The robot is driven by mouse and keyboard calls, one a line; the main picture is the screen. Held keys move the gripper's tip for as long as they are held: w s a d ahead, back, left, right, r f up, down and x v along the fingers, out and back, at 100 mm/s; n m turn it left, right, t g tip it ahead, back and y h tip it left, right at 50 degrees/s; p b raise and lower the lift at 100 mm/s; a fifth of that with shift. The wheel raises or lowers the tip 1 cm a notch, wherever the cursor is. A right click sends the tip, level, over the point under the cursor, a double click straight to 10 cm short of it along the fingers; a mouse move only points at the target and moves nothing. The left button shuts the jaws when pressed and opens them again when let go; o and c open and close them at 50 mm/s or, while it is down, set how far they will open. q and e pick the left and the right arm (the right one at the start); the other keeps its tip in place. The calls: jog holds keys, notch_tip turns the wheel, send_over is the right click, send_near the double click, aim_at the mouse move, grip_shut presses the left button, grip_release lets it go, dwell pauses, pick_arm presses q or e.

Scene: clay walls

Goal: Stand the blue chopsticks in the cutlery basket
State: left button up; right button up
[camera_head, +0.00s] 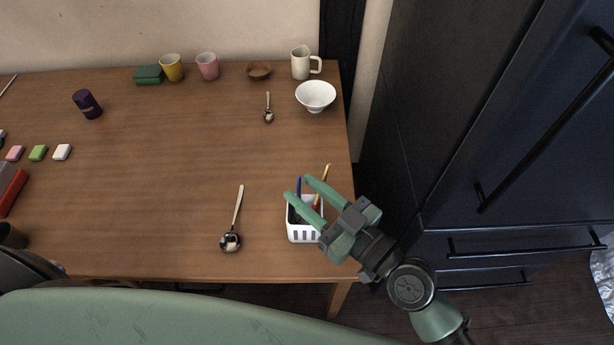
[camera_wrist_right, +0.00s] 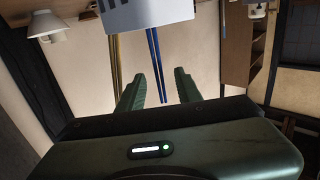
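The white cutlery basket (camera_head: 304,233) stands upright near the front right of the table. The blue chopsticks (camera_head: 298,185) stand in it, their upper ends above the rim; they also show in the right wrist view (camera_wrist_right: 155,60), running out from the basket (camera_wrist_right: 150,14). My right gripper (camera_head: 298,188) reaches over the basket from the right. Its fingers are spread, with the blue chopsticks in the gap between them and visible space on both sides in the right wrist view (camera_wrist_right: 158,90). My left gripper is not in view.
Yellow sticks (camera_head: 326,173) also stand in the basket. A large spoon (camera_head: 231,241) lies left of it. A white bowl (camera_head: 316,94), mug (camera_head: 301,64) and small spoon (camera_head: 268,109) are at the back right. Dark cabinets (camera_head: 500,150) rise at the right. The table's middle is clear.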

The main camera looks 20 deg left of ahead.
notch_tip(320, 180, up, 20)
jog(key=p, duration=0.5)
dwell(0.6)
